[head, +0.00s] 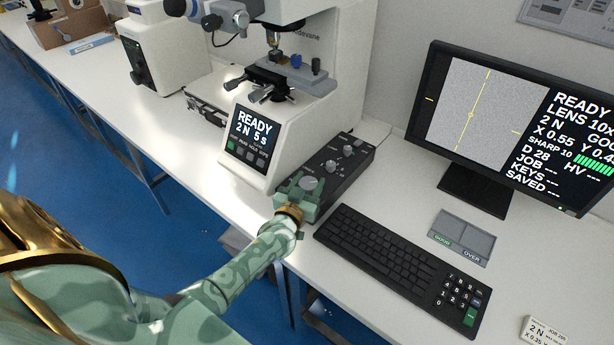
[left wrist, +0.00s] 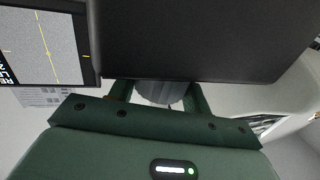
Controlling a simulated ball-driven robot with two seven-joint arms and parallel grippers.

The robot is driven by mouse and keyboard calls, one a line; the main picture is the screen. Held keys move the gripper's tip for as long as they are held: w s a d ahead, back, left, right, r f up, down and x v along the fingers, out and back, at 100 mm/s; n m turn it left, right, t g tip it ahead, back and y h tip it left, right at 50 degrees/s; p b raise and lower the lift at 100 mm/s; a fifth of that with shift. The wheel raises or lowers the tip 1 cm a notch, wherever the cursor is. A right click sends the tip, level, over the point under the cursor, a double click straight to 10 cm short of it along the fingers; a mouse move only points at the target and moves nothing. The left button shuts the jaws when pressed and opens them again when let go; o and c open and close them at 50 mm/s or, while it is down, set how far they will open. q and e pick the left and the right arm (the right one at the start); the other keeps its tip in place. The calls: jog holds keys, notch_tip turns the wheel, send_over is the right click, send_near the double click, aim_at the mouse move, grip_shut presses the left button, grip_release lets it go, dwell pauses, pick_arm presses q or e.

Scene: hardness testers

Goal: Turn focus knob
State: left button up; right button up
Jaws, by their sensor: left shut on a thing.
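The focus knob (head: 308,184) is a round grey knob on the near end of a black control box (head: 336,170) beside the hardness tester. My left gripper (head: 303,187) reaches in from the left and is shut on this knob, with a finger on either side of it. In the left wrist view the grey knob (left wrist: 160,92) shows between the two green fingers (left wrist: 160,97), partly hidden by the gripper body. Smaller knobs sit farther back on the box. My right gripper is not in view.
The tester (head: 285,95) with its READY screen (head: 252,137) stands behind the box. A black keyboard (head: 385,255) lies close to the right. The monitor (head: 515,125) shows a grey image with yellow lines and a SHARP 10 readout. A GOOD/OVER tray (head: 463,236) lies before it.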

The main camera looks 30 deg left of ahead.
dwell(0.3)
pick_arm(q)
jog(key=o, duration=1)
jog(key=s+d+p, duration=0.1)
jog(key=s, duration=0.4)
jog(key=s+d+p, duration=0.1)
jog(key=s, duration=0.4)
jog(key=s+d+p, duration=0.1)
jog(key=s, duration=0.5)
jog(key=shift+d, duration=0.15)
